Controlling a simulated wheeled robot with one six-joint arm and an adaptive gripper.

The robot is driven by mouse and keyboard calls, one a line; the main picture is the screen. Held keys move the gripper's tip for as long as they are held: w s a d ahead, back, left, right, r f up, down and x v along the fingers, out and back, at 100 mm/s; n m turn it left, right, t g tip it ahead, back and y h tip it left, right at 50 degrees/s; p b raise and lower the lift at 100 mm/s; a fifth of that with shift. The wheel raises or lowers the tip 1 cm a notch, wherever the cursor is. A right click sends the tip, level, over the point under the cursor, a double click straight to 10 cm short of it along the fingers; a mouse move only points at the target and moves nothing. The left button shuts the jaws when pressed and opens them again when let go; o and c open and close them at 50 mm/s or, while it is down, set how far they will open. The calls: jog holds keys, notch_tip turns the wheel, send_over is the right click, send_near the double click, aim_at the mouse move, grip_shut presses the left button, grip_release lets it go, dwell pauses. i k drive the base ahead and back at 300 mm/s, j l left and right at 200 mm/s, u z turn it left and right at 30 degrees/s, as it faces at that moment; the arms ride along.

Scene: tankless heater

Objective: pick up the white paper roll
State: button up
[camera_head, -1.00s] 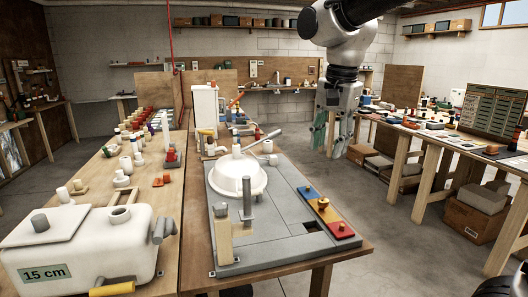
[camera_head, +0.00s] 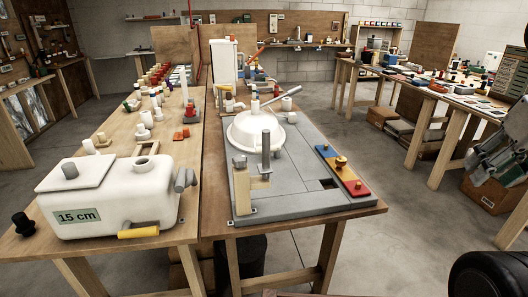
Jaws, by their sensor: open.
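I cannot tell for sure which item is the white paper roll. Several small white cylinders stand on the left wooden table, one of them a white cylinder (camera_head: 147,119) near its middle.
A white tank (camera_head: 105,205) marked 15 cm stands at the left table's front. The grey board (camera_head: 290,197) carries an upright grey post (camera_head: 265,150) and a red-yellow-blue strip (camera_head: 341,171). A cluttered bench (camera_head: 432,92) stands at the right. Floor between the tables is clear.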

aim_at(286, 102)
jog(key=i+l+z, duration=0.2)
jog(key=l, duration=0.2)
jog(key=l+z, duration=0.2)
jog(key=l, duration=0.2)
jog(key=i+l+z, duration=0.2)
jog(key=l, duration=0.2)
jog(key=i+l+z, duration=0.45)
jog(key=i+l, duration=0.2)
jog(key=l, duration=0.2)
jog(key=i+l+u, duration=0.1)
jog(key=i+u, duration=0.25)
jog(key=i+l+u, duration=0.2)
jog(key=i+u, duration=0.15)
jog(key=i, duration=0.15)
jog(key=i+u, duration=0.25)
jog(key=i, duration=0.3)
jog(key=i+u, duration=0.25)
jog(key=i, duration=0.3)
jog(key=i+u, duration=0.35)
jog(key=i+l+u, duration=0.2)
jog(key=i+u, duration=0.15)
jog(key=i, duration=0.15)
jog(key=i+l+u, duration=0.25)
jog(key=i+u, duration=0.15)
jog(key=i+l+u, duration=0.25)
jog(key=u, duration=0.25)
jog(key=i+l+u, duration=0.6)
jog(key=l+u, duration=0.35)
jog(key=j, duration=0.1)
